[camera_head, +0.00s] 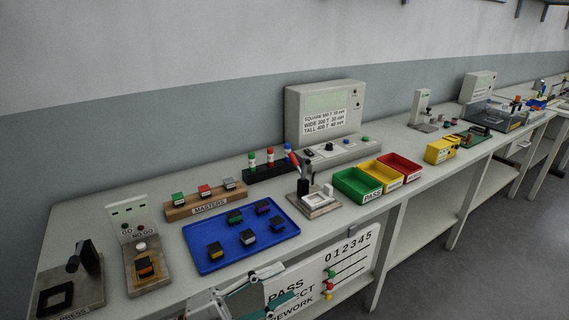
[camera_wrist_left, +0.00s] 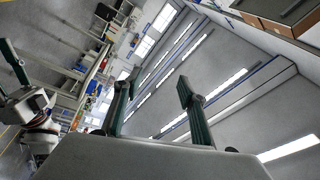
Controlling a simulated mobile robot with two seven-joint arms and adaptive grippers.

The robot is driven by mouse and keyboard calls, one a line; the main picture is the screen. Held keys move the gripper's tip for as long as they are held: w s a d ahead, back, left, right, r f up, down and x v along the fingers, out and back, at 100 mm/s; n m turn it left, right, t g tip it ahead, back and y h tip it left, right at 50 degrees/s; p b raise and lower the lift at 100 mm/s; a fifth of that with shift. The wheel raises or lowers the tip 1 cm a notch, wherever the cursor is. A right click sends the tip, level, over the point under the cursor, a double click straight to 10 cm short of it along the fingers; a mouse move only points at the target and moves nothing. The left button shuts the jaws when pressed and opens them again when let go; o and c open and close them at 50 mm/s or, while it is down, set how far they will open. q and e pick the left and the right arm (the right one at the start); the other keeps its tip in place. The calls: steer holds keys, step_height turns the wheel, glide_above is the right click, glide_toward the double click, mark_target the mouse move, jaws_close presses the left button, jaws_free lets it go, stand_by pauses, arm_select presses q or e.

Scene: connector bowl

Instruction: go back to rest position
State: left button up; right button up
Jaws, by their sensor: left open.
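My left gripper (camera_head: 250,288) is at the bottom of the head view, in front of the bench's front edge and partly cut off by the frame. It overlaps the sign board with PASS and REWORK lettering (camera_head: 345,262). In the left wrist view its two dark green fingers (camera_wrist_left: 155,95) stand wide apart with nothing between them. That view looks toward ceiling lights and windows, tilted. The gripper touches no bench object that I can see.
The bench (camera_head: 340,222) runs from lower left to upper right. A blue tray (camera_head: 213,266) with several small blocks lies nearest the gripper. Green (camera_head: 347,192), yellow (camera_head: 372,182) and red (camera_head: 412,171) bins stand to its right. Open floor (camera_head: 480,250) lies at the right.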

arm_select(q)
steer(key=a+f+n+t+y, duration=0.5)
steer(key=a+f+n+y, duration=0.5)
steer(key=a+f, duration=0.55)
steer(key=s+a+f+n+g+y, duration=0.3)
steer(key=s+a+f+n+y, duration=0.35)
steer(key=s+a+f, duration=0.75)
steer(key=w+d+n, duration=0.3)
steer(key=d+n, duration=0.2)
steer(key=d, duration=0.6)
steer(key=shift+t+h, duration=0.3)
steer(key=shift+h, duration=0.15)
